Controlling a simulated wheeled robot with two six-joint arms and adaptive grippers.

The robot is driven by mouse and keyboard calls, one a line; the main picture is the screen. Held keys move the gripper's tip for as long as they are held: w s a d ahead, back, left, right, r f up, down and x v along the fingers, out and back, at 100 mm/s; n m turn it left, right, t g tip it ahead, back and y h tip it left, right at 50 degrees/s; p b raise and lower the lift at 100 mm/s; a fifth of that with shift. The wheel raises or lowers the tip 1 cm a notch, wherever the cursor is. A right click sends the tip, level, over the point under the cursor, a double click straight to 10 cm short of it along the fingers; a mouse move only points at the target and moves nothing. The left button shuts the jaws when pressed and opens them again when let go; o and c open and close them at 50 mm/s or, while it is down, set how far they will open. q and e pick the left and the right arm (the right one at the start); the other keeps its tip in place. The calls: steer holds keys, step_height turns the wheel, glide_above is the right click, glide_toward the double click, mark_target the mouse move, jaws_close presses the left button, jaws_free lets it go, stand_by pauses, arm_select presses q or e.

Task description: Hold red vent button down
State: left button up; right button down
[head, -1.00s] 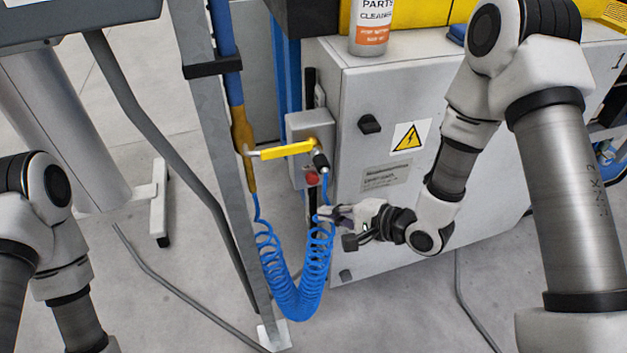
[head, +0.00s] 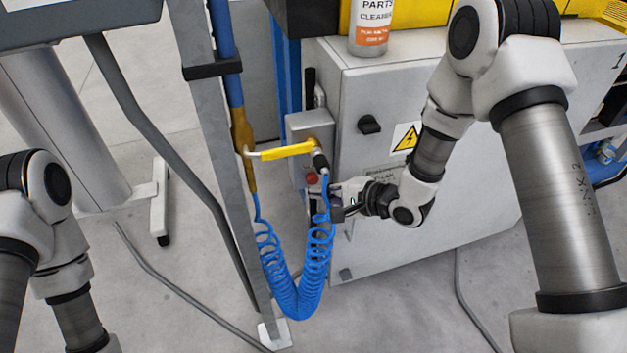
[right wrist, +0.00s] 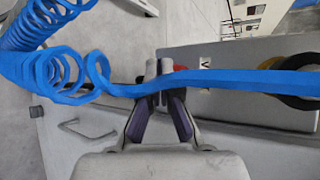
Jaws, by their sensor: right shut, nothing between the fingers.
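The red vent button (head: 312,179) sits on the front of a grey valve box (head: 310,128), below the yellow lever (head: 285,151). My right gripper (head: 333,188) is shut and empty, just right of and slightly below the button; I cannot tell whether it touches it. In the right wrist view the shut fingertips (right wrist: 158,70) point at the grey panel, and a small bit of red shows beside them, mostly hidden. A blue coiled hose (head: 297,285) hangs from the box; in the right wrist view its straight part (right wrist: 225,80) crosses over the fingers. My left gripper is out of view.
A large grey cabinet (head: 440,235) stands right of the valve box, with a black knob (head: 369,124) and a spray bottle (head: 371,25) on top. A grey metal post (head: 225,190) rises at the left. Open floor lies below.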

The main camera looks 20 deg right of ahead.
steer(key=shift+w, duration=0.1)
stand_by(0.8)
steer(key=shift+w+p, duration=0.3)
steer(key=shift+w, duration=0.05)
steer(key=shift+w+r, duration=0.1)
steer(key=shift+w, duration=0.45)
stand_by(2.3)
steer(key=shift+s+p, duration=0.15)
steer(key=shift+p, duration=0.15)
stand_by(0.9)
steer(key=shift+s, duration=0.8)
steer(key=shift+s+d+p, duration=0.1)
steer(key=shift+s+p, duration=0.45)
steer(key=shift+s, duration=2)
